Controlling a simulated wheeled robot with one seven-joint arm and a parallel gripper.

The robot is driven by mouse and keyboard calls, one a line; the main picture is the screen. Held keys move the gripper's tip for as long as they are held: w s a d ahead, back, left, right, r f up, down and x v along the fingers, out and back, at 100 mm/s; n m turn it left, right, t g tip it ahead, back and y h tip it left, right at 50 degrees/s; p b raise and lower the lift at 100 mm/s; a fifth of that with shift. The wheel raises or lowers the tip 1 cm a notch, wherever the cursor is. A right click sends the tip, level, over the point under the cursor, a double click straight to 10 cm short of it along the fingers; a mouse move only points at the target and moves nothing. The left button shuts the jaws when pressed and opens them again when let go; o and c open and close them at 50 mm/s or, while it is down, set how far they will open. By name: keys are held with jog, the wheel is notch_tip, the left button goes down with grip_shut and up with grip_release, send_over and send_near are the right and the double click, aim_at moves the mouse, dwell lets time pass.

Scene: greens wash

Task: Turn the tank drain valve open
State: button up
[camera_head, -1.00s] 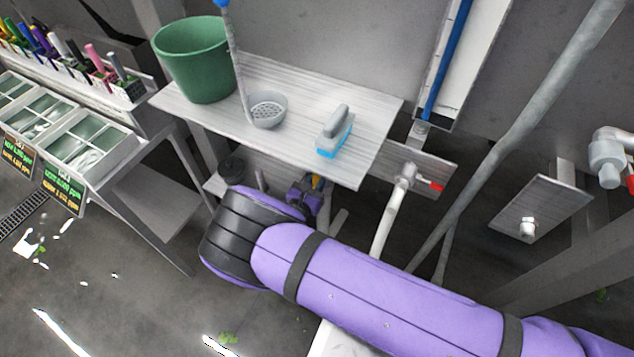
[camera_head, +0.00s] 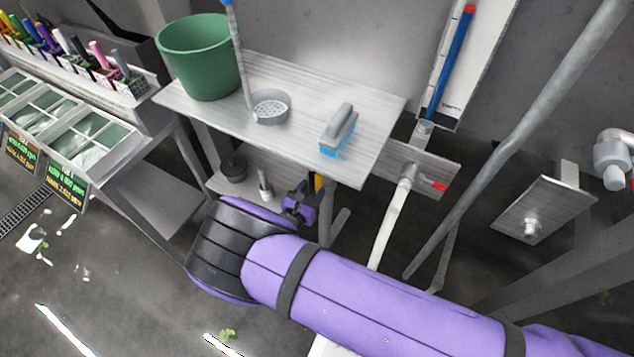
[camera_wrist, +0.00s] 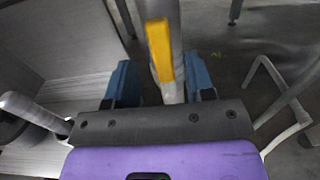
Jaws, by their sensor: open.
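A yellow lever (camera_wrist: 160,50) lies along a grey pipe (camera_wrist: 175,18) in the wrist view. It also shows as a small yellow strip (camera_head: 319,184) below the shelf in the head view. My gripper (camera_wrist: 161,82) is open, with one blue finger on each side of the lever and pipe. Whether either finger touches them cannot be told. In the head view my gripper (camera_head: 299,205) is mostly hidden behind my purple wrist. A second valve, with a red handle (camera_head: 438,186), sits on a wall plate to the right.
A metal shelf (camera_head: 375,160) above my gripper holds a green bucket (camera_head: 200,58), a round strainer (camera_head: 271,106) and a blue-bristled brush (camera_head: 339,132). A lower shelf (camera_head: 222,185) is at left. A white pipe (camera_head: 391,222) and slanted grey pipe (camera_head: 520,130) stand right.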

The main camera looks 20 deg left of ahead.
jog(key=s, duration=0.7)
jog(key=shift+a, duration=0.2)
